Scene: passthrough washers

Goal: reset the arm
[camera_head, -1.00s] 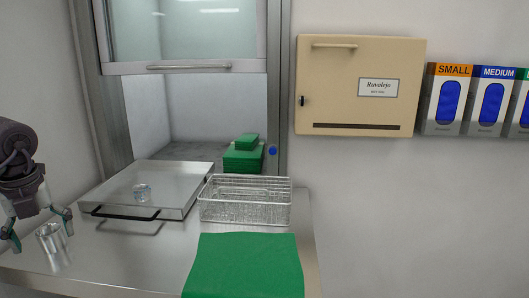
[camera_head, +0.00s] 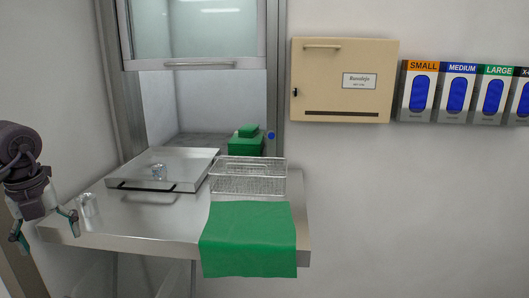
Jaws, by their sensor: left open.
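My left gripper (camera_head: 46,230) is at the left edge of the picture, open and empty, with its fingers pointing down. It is just left of the metal table (camera_head: 150,216), near the table's left front corner. A shiny metal cup (camera_head: 88,205) stands on the table to the right of the gripper, apart from it. My right gripper is not in view.
A steel tray (camera_head: 195,167) with a small clear item (camera_head: 158,171) sits at the back left of the table. A wire basket (camera_head: 248,178) stands beside it. A green cloth (camera_head: 248,240) hangs over the front edge. Green stacked items (camera_head: 246,146) lie in the pass-through.

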